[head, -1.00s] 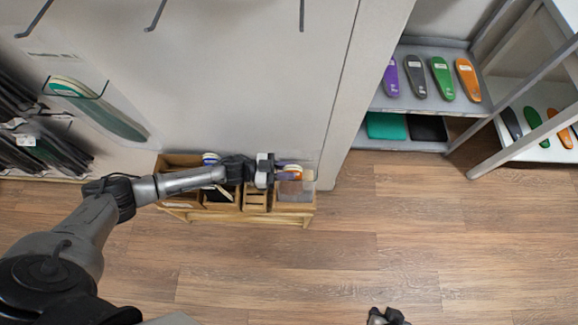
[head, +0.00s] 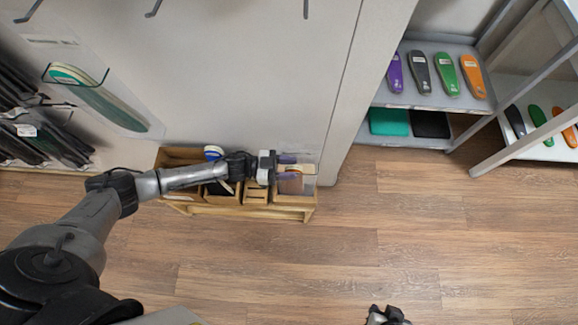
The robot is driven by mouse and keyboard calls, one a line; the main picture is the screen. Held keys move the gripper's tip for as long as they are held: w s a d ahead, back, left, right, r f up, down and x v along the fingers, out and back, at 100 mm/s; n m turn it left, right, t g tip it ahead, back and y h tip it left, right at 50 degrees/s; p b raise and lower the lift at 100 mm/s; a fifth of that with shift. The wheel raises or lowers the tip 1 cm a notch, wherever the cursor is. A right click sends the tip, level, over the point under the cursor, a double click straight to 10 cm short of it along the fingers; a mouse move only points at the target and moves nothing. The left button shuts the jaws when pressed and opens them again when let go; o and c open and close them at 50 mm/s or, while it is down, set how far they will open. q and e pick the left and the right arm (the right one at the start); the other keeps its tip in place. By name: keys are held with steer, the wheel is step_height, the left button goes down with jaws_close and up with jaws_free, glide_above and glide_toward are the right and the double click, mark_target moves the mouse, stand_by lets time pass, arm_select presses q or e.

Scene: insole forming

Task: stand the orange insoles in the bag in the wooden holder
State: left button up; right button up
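The wooden holder (head: 256,198) stands on the floor against the wall and has several compartments. A clear bag with orange insoles (head: 291,184) is in its right-hand compartment, seen from above and partly hidden by my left gripper. My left gripper (head: 288,166) is just above the bag at that right end. Whether a finger still touches the bag is not clear. My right gripper (head: 386,316) is low at the bottom edge, mostly cut off, away from the holder.
A blue and white insole (head: 213,153) stands in a left compartment of the holder. Shelves (head: 440,95) at the right carry purple, grey, green and orange insoles. Packaged insoles (head: 100,100) hang on the left wall. The wooden floor (head: 350,240) in front is clear.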

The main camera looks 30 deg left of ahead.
arm_select(q)
steer(key=shift+o, duration=0.8)
step_height(320, 180, up, 5)
steer(key=p, duration=0.3)
steer(key=shift+f, duration=0.1)
steer(key=s+d+r+p, duration=0.2)
steer(key=d+r+p, duration=0.2)
steer(key=d, duration=0.7)
step_height(320, 180, up, 2)
steer(key=shift+s+d+r, duration=0.1)
steer(key=shift+s+d, duration=0.05)
steer(key=shift+d, duration=0.15)
